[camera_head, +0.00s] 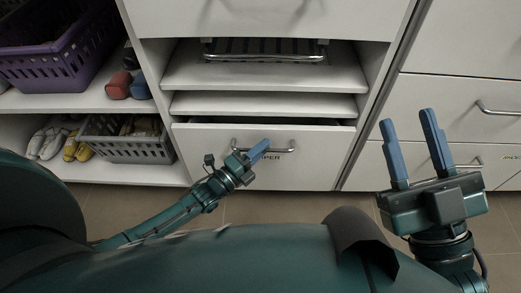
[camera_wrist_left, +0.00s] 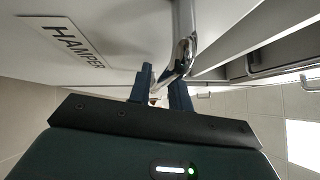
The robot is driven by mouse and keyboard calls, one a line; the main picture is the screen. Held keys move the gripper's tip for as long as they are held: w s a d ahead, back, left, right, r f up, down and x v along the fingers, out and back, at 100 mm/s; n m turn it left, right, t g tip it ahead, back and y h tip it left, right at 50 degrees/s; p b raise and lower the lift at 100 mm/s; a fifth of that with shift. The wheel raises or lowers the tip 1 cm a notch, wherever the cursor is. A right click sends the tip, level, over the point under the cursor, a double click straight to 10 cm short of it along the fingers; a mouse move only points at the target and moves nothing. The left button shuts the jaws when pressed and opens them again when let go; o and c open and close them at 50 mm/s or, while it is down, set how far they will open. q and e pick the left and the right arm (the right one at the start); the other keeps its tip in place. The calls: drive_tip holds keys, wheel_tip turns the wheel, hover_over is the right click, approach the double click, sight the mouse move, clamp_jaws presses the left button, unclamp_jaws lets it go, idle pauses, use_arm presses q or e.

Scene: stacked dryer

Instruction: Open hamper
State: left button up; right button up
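The hamper (camera_head: 310,168) is a white front low in the cabinet, with a label reading HAMPER; the label also shows in the left wrist view (camera_wrist_left: 68,42). A dark gap along its top edge shows it slightly open. Its metal bar handle (camera_head: 284,150) crosses the upper front. My right gripper (camera_head: 407,118) is open and empty, right of the hamper.
White shelves (camera_head: 265,78) with a metal rack stand above the hamper. To the left are a purple basket (camera_head: 55,65), a grey basket (camera_head: 130,150) and shoes (camera_head: 76,148). White drawers (camera_head: 460,105) are on the right. Tiled floor (camera_head: 290,208) lies in front.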

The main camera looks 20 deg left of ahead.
use_arm(q)
drive_tip(key=shift+c, duration=0.3)
clamp_jaws()
drive_tip(key=shift+s, duration=0.1)
use_arm(e)
drive_tip(key=shift+d, duration=0.15)
